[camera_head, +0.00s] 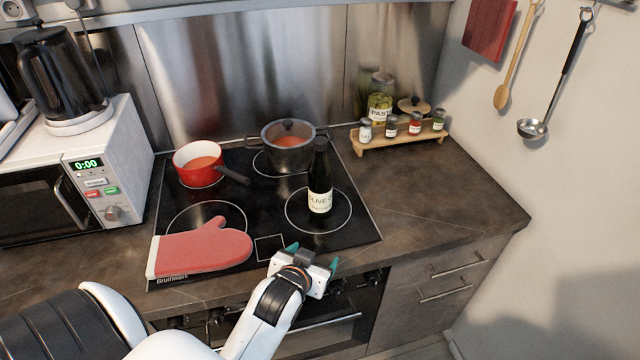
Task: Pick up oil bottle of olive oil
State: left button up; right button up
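The olive oil bottle (320,181) is dark with a pale label and stands upright on the right front burner ring of the black cooktop. My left gripper (313,254) is at the front edge of the cooktop, in front of the bottle and apart from it. Its two green fingertips are spread, with nothing seen between them. My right gripper is not in view.
A red oven mitt (202,249) lies on the cooktop's front left. A red saucepan (199,165) and a lidded pot (288,149) stand behind. A wooden rack (398,140) with jars is at the back right. The right counter (440,190) is clear.

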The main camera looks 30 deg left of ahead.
aim_at(319, 180)
pick_arm(q)
jog(key=w+a+r+t+y, duration=0.1)
jog(key=w+a+r, duration=0.1)
jog(key=w, duration=0.2)
jog(key=w+a+r+n+t+y+p, duration=0.1)
jog(key=w+a+r+t, duration=0.1)
jog(key=w+r, duration=0.1)
jog(key=w+a+r+n+t+y, duration=0.1)
jog(key=w+a+r+t, duration=0.1)
jog(key=w, duration=0.4)
jog(key=shift+a+r+p, duration=0.4)
jog(key=shift+a+r, duration=0.1)
jog(key=shift+r, duration=0.2)
jog(key=shift+w+a, duration=0.1)
jog(key=shift+w, duration=0.1)
jog(key=shift+w+a+p, duration=0.3)
jog(key=shift+w+p, duration=0.1)
jog(key=shift+w, duration=0.1)
jog(key=x, duration=0.1)
jog(key=p+x, duration=0.1)
jog(key=x, duration=0.1)
jog(key=shift+w+a+f, duration=0.1)
jog(key=shift+a+f, duration=0.05)
jog(key=shift+a, duration=0.2)
jog(key=shift+w+a+f, duration=0.15)
jog(key=shift+w, duration=0.25)
jog(key=shift+s, duration=0.1)
